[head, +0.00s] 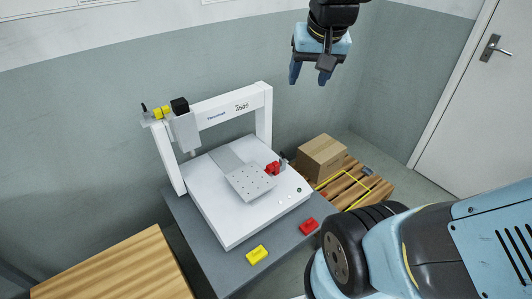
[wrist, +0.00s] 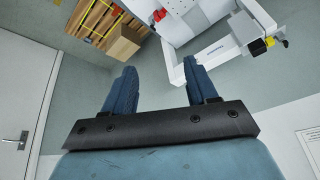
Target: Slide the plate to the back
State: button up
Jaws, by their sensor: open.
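The plate (head: 251,183) is a grey metal square with small holes. It sits toward the front of the white machine base (head: 226,228), on a flat grey track (head: 225,158) that runs back under the white gantry (head: 226,106). A red part (head: 272,168) is at the plate's right edge. My gripper (head: 308,80) is open and empty, high in the air to the right of the gantry and well apart from the plate. In the wrist view my two blue fingers (wrist: 160,97) are spread with nothing between them; part of the gantry (wrist: 212,56) shows beyond them.
A grey table (head: 205,254) carries the machine. A yellow block (head: 257,255) and a red block (head: 309,226) lie on its front edge. A cardboard box (head: 321,157) stands on a wooden pallet (head: 378,190) at right. A wooden tabletop (head: 115,268) is at front left.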

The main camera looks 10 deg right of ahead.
jog(key=w+f+m+g, duration=0.1)
jog(key=w+f+m, duration=0.3)
jog(key=w, duration=0.7)
jog(key=m+g, duration=0.4)
jog(key=m, duration=0.3)
send_over(270, 165)
notch_tip(270, 165, down, 38)
jog(key=shift+m, duration=0.3)
notch_tip(270, 165, down, 14)
jog(key=shift+s+a+r, duration=0.1)
jog(key=shift+s, duration=0.05)
jog(key=shift+c, duration=0.3)
grip_shut()
